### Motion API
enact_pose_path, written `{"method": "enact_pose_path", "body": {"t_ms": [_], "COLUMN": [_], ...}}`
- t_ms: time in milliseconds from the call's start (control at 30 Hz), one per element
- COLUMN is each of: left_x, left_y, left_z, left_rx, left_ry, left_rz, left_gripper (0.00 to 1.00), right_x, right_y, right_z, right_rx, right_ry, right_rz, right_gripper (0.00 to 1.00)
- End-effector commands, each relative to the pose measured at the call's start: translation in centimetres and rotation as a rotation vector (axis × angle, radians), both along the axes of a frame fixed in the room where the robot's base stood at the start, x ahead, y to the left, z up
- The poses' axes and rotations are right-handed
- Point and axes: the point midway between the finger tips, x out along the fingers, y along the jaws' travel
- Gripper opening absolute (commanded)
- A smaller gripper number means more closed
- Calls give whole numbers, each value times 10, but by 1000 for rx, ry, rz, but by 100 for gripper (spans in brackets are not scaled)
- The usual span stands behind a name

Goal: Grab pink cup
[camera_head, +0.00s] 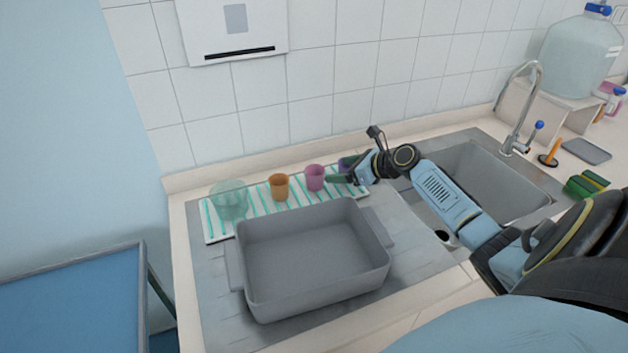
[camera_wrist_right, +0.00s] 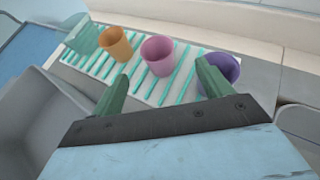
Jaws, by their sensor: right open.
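The pink cup (camera_head: 315,178) stands upright on the striped drying mat, between an orange cup and a purple cup. It also shows in the right wrist view (camera_wrist_right: 157,55), just beyond and between the two fingertips. My right gripper (camera_head: 343,173) is open and empty, reaching in from the right beside the cup. In the wrist view its fingers (camera_wrist_right: 163,82) are spread apart, with the right finger in front of the purple cup (camera_wrist_right: 224,68). In the head view the purple cup is mostly hidden by the gripper. My left gripper is not in view.
An orange cup (camera_head: 279,187) and a clear teal bowl (camera_head: 229,200) stand left of the pink cup on the mat (camera_head: 215,233). A grey tub (camera_head: 240,262) sits in front. The sink (camera_head: 505,190) and faucet (camera_head: 519,110) are to the right; the tiled wall is behind.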

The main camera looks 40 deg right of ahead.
Motion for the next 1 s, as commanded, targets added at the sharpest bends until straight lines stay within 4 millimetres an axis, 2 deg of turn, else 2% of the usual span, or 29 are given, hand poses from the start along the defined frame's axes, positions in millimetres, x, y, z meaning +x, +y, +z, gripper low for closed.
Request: {"method": "enact_pose_path", "body": {"t_ms": [100, 333, 600, 967, 1000], "left_x": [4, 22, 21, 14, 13], "left_y": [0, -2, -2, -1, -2], "left_z": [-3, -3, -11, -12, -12], "left_rx": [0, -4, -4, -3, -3], "left_ry": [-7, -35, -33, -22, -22], "left_rz": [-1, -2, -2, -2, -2], "left_gripper": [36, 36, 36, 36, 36], "right_x": [12, 24, 55, 61, 61], "right_y": [4, 9, 21, 23, 23], "right_z": [-7, -12, -27, -30, -30], "right_rx": [2, 0, 1, -1, -1], "right_ry": [-1, 0, -1, 1, 1], "right_rz": [0, 1, 0, 0, 0], "right_gripper": [78, 78, 78, 78, 73]}}
